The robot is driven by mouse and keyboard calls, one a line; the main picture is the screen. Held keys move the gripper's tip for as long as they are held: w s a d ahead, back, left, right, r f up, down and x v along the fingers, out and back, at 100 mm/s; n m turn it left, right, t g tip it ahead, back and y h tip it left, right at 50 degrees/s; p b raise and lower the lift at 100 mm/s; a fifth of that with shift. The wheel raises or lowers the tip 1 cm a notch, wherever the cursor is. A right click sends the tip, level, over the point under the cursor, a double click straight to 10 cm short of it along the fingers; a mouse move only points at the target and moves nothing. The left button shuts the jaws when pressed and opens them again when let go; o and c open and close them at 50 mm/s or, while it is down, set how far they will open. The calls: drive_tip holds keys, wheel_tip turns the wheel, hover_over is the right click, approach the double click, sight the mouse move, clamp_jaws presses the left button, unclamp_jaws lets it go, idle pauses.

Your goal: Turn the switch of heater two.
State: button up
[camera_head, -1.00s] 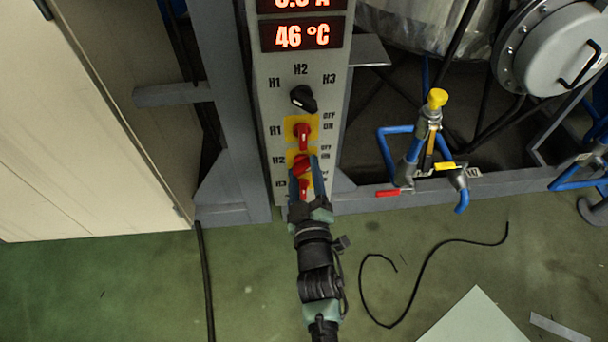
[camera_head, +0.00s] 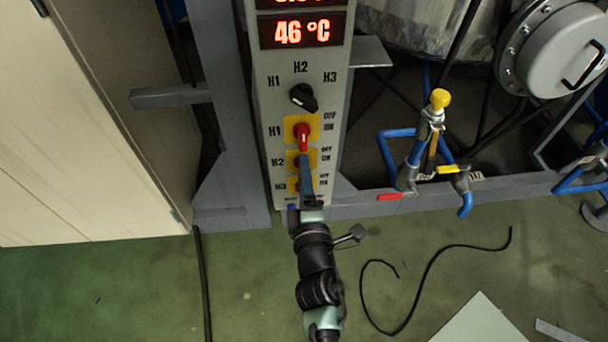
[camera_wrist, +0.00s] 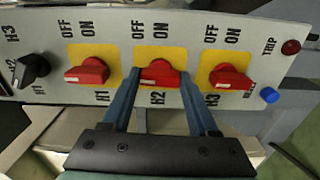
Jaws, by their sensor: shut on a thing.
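The heater two switch is a red rotary handle (camera_wrist: 160,75) on a yellow square marked H2, with OFF and ON labels beside it. In the wrist view the two blue fingers of my gripper (camera_wrist: 160,84) stand at the left and right ends of this handle, shut on it. The handle lies roughly parallel to its neighbours there. In the head view my gripper (camera_head: 306,178) reaches up to the panel from below, seen edge-on, and covers most of the H2 switch (camera_head: 298,156).
The H1 switch (camera_wrist: 87,72) and H3 switch (camera_wrist: 230,77) sit close on either side. A black selector knob (camera_head: 303,97) and a 46 °C display (camera_head: 301,31) are higher on the panel. Blue pipes with valves (camera_head: 430,140) stand right. A black cable (camera_head: 425,275) lies on the floor.

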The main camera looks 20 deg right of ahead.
drive_tip(key=shift+n, duration=0.4)
drive_tip(key=o, duration=1.4)
drive_tip(key=v, duration=1.3)
drive_tip(key=shift+b, duration=0.3)
drive_tip(key=shift+r, duration=0.1)
